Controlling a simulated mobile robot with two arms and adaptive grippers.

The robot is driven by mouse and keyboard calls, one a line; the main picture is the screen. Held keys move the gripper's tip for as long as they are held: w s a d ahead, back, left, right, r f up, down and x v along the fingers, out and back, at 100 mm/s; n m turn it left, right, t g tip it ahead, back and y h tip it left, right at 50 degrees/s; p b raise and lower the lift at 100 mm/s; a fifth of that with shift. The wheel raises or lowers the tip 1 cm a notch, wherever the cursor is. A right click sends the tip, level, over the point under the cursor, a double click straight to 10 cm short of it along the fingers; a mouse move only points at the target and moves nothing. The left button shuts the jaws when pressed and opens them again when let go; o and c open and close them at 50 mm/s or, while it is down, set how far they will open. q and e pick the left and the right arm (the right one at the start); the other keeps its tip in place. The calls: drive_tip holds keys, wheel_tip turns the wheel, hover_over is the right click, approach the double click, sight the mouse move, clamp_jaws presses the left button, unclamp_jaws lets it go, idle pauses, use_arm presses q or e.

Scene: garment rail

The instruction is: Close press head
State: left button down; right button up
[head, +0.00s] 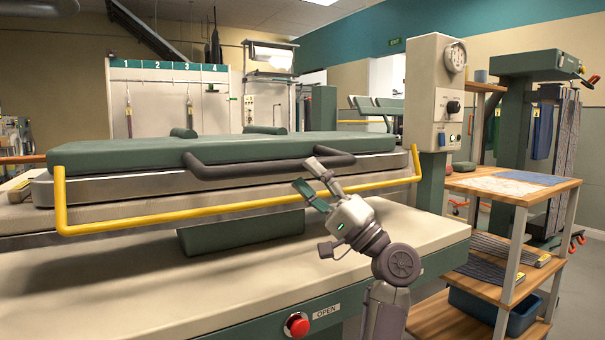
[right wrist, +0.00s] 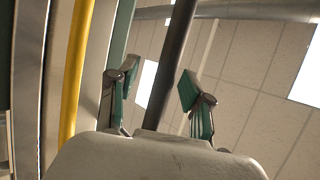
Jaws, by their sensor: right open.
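The press head (head: 120,156) is a long green padded slab with a metal underside. It lies nearly level over the pale lower bed (head: 140,212); I cannot tell whether a gap remains. A dark handle (head: 235,168) runs along its front, and a yellow bar (head: 230,214) runs below that. My right gripper (head: 315,215) is open and empty, in front of the yellow bar and below the handle's right end. In the right wrist view the dark handle (right wrist: 170,70) shows between the spread fingers; its distance is unclear. My left gripper is out of view.
A control post (head: 432,100) with gauge and knob stands at the press's right. A red button (head: 296,324) sits on the front edge beside an OPEN label. A wooden shelf unit (head: 497,194) with folded cloth stands at the right. The pale table front (head: 130,290) is clear.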

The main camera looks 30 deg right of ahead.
drive_tip(key=v, duration=1)
drive_tip(key=shift+w, duration=0.15)
idle(0.4)
